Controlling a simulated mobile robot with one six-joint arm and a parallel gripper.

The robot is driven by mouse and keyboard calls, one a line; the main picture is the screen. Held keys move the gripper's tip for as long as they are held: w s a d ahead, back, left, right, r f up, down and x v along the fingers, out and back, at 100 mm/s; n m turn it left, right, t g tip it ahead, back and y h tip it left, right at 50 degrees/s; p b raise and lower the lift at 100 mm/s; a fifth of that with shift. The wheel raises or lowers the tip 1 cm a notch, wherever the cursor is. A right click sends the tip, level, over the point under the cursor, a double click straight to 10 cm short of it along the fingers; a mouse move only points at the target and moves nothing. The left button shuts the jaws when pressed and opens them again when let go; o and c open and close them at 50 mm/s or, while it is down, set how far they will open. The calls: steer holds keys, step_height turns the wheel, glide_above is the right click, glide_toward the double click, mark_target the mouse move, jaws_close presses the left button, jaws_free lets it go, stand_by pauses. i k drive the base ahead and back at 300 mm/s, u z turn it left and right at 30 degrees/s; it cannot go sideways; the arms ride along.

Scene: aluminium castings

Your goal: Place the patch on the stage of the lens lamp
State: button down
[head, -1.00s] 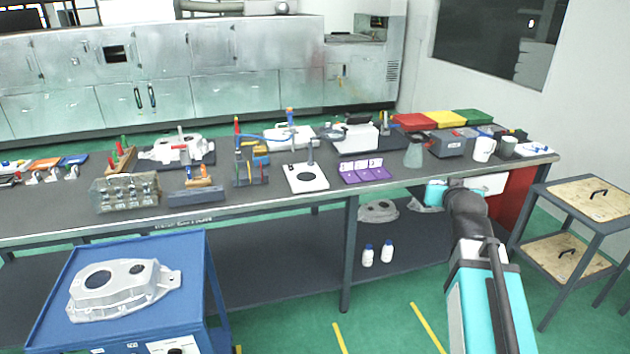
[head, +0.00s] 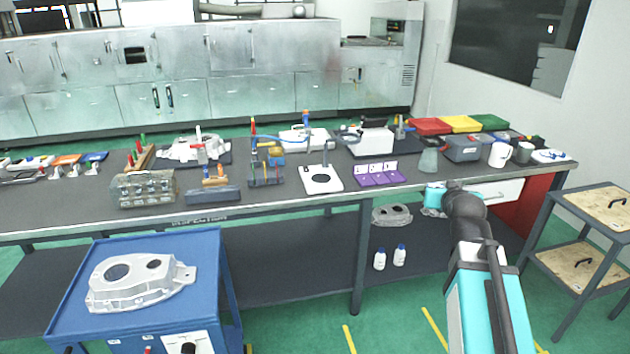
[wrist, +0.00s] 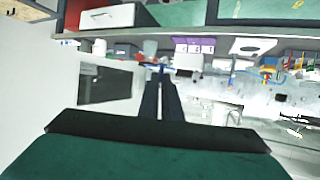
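The lens lamp (head: 327,158) stands on the long dark bench, with a white base and a round black stage (head: 320,178). Its base also shows in the wrist view (wrist: 252,46). Right of it lies a purple tray (head: 378,180) with white labels or pieces; I cannot make out a patch on it. The tray also shows in the upside-down wrist view (wrist: 193,46). My gripper (wrist: 160,72) is away from the bench items. Its two dark fingers lie close together, nothing clear between them; whether they are shut cannot be told. My arm hides it in the head view.
A tool rack (head: 266,175) is left of the lamp. A blue cart (head: 215,270) with a casting (head: 135,285) is front left. A shelved trolley (head: 585,225) is right.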

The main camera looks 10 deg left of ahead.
mark_target(321, 178)
steer(key=u, duration=2.15)
steer(key=i, duration=1)
steer(key=z, duration=0.1)
